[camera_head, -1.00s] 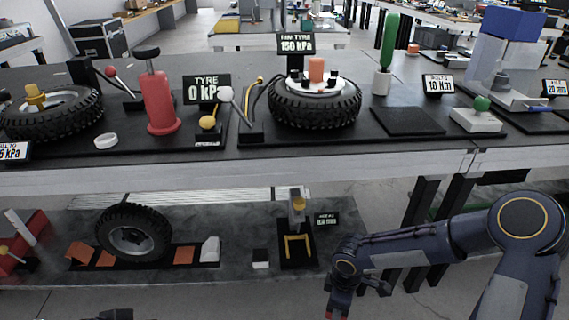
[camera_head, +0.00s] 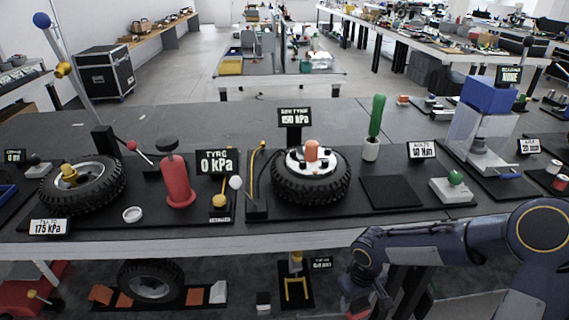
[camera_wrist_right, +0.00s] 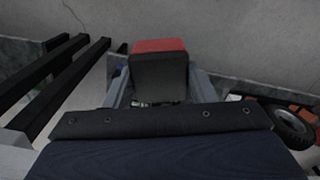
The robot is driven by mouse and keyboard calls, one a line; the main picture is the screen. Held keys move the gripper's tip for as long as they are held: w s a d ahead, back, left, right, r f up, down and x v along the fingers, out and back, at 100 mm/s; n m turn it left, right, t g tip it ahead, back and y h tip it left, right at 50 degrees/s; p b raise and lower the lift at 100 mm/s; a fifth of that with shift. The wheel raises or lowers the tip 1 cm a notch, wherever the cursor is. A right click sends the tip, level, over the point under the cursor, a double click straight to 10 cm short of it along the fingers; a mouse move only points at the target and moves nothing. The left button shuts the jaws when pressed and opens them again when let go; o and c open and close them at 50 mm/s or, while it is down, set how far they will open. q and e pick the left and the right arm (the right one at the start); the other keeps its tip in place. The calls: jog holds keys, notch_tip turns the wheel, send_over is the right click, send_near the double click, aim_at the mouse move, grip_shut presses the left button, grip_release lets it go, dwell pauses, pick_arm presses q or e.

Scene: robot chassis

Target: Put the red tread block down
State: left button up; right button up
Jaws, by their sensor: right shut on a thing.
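The red tread block (camera_wrist_right: 160,46) shows in the right wrist view as a block with a red upper band and a dark face. My right gripper (camera_wrist_right: 160,78) has one finger on each side of the block and is shut on it. In the head view my right gripper (camera_head: 357,306) hangs low at the bottom edge, in front of the bench. A small red patch shows there, but its lower part is cut off. My left gripper is not in view.
The bench top holds two tyres (camera_head: 83,187) (camera_head: 312,181), a red cylinder (camera_head: 177,184) and an empty-looking black mat (camera_head: 391,191). A lower shelf carries a wheel (camera_head: 151,281), orange wedges (camera_head: 101,294) and a yellow frame (camera_head: 296,289). Dark bars (camera_wrist_right: 65,88) stand left in the wrist view.

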pick_arm(q)
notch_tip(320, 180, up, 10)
jog(key=p, duration=0.7)
pick_arm(e)
notch_tip(320, 180, up, 11)
jog(key=d+m, duration=0.1)
jog(key=m, duration=0.3)
jog(key=shift+w+d+r, duration=0.2)
jog(key=shift+w+d, duration=0.2)
jog(key=shift+w, duration=0.05)
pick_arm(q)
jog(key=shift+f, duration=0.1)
